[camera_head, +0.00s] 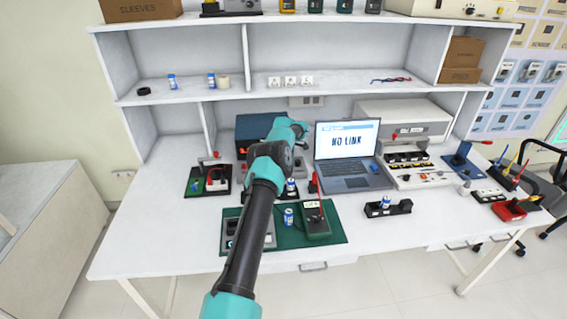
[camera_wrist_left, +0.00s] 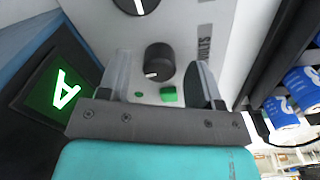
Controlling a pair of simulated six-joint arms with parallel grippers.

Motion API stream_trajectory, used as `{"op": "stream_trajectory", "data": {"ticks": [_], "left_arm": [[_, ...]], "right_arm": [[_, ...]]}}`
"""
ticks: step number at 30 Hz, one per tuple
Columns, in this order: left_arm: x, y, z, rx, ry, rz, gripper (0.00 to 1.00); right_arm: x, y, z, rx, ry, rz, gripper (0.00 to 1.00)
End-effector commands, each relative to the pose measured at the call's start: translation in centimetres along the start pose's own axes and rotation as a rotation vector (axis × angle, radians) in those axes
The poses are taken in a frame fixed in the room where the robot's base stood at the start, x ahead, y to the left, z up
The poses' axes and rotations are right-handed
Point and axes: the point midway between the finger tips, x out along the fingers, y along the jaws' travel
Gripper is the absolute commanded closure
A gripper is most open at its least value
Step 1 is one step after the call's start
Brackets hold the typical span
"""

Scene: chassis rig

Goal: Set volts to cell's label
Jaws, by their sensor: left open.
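In the left wrist view my left gripper (camera_wrist_left: 160,76) is open, with one finger on each side of a black volts knob (camera_wrist_left: 159,62). The knob has a white pointer line and sits on a pale panel lettered VOLTS (camera_wrist_left: 204,45). I cannot tell whether the fingers touch it. In the head view the gripper is hidden behind my teal wrist, in front of a dark blue box (camera_head: 253,127). Blue-and-white cells (camera_wrist_left: 282,112) stand at the right of the wrist view; their labels are not readable. A cell (camera_head: 291,185) shows beside my arm in the head view. My right gripper is not in view.
A second knob (camera_wrist_left: 137,4), a green button (camera_wrist_left: 168,94) and a lit green display (camera_wrist_left: 65,88) reading A surround the volts knob. The laptop (camera_head: 348,150) reads NO LINK.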

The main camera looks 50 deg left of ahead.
Motion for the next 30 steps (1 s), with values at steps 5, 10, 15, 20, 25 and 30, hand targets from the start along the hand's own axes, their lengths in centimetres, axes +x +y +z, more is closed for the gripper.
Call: {"op": "stream_trajectory", "data": {"ticks": [5, 10, 15, 20, 25, 30], "left_arm": [[0.74, 0.00, -0.02, 0.000, 0.000, 0.001, 0.41], [0.74, 0.00, -0.02, 0.000, 0.000, 0.001, 0.41], [0.72, 0.00, -0.01, 0.000, 0.000, 0.001, 0.53], [0.71, 0.00, 0.00, 0.000, 0.000, 0.000, 0.68], [0.71, -0.01, 0.00, 0.000, 0.000, 0.000, 0.84], [0.71, -0.02, 0.01, 0.001, 0.000, -0.001, 0.90]], "right_arm": [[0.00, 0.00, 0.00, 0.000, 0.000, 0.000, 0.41], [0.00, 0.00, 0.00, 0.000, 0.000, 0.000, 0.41], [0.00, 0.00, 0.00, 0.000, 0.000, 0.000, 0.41], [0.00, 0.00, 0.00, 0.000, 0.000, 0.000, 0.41], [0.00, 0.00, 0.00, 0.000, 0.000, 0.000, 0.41], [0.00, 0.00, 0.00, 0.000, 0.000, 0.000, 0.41]]}}
